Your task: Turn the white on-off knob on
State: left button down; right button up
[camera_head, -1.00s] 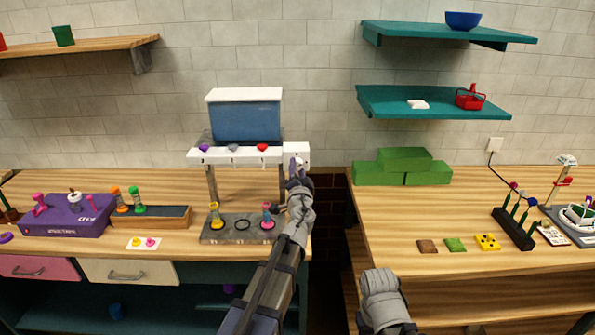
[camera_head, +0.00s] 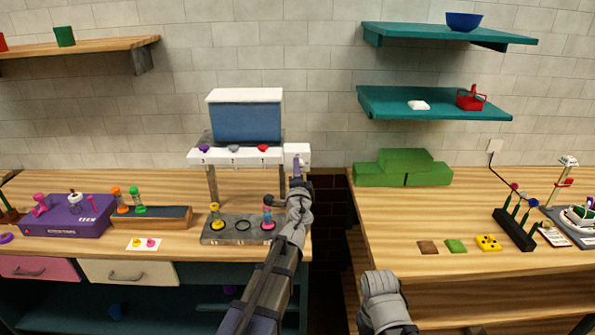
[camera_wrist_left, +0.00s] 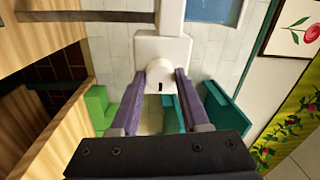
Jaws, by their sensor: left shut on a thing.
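The white on-off knob (camera_wrist_left: 160,77) is on the white block at the right end of the dispenser's front bar (camera_head: 222,156). In the left wrist view it lies between the two purple fingertips, with a short dark mark on its face. My left gripper (camera_wrist_left: 160,85) is shut on the knob, one finger on each side. In the head view my left gripper (camera_head: 297,172) is at the bar's right end, and the knob is too small to make out clearly. The jaws of my right gripper do not show.
The dispenser has a blue tank (camera_head: 246,121) on top and a grey base (camera_head: 215,236) with small hourglass-shaped holders below. A purple box (camera_head: 67,216) stands at the left. Green blocks (camera_head: 404,167) sit on the right table, past a gap between the tables.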

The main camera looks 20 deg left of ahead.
pick_arm(q)
jog(key=shift+c, duration=1.9)
grip_release()
jog(key=shift+s, duration=0.15)
jog(key=v, duration=0.7)
jog(key=shift+s+b, duration=0.3)
jog(key=shift+d+f, duration=0.1)
jog(key=shift+f, duration=0.05)
